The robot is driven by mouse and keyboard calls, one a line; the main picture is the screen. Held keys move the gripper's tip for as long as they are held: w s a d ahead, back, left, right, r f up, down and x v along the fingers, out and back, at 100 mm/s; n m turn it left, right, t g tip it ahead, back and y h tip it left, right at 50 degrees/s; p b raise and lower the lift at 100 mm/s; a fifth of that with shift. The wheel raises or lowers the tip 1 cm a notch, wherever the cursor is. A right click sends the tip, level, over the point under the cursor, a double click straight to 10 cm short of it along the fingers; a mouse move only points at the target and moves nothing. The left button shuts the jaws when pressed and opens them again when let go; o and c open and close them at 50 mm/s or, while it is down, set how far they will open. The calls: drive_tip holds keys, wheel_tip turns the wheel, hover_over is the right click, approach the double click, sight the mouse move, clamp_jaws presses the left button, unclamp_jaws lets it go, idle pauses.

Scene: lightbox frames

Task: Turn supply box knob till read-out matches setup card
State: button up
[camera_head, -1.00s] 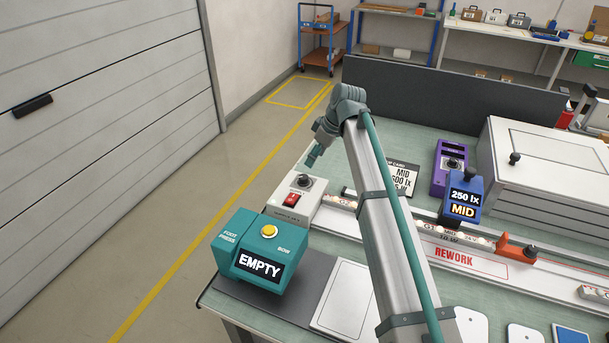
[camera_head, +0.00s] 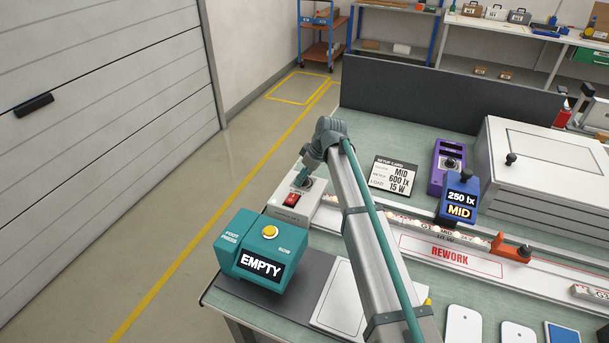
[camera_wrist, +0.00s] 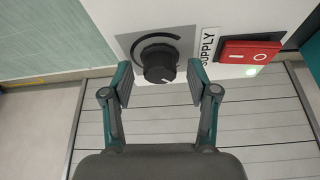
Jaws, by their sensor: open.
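The white supply box (camera_head: 309,206) stands at the left edge of the bench, with a red rocker switch (camera_head: 291,200). Its black knob (camera_wrist: 160,73) shows in the wrist view, on a grey plate with a curved scale. My gripper (camera_wrist: 159,66) is open, with one finger on each side of the knob and small gaps between. In the head view my gripper (camera_head: 302,179) hides most of the knob. The setup card (camera_head: 393,176) reads MID, 600 lx, 15 W. The blue meter (camera_head: 462,188) reads 250 lx and MID.
A teal box (camera_head: 238,264) marked EMPTY, with a yellow button, stands in front of the supply box. A purple holder (camera_head: 447,165) is behind the meter. A rail with an orange clamp (camera_head: 513,249) runs across the bench. A white cabinet (camera_head: 541,165) stands at right.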

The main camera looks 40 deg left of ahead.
drive_tip(key=shift+c, duration=0.3)
clamp_jaws()
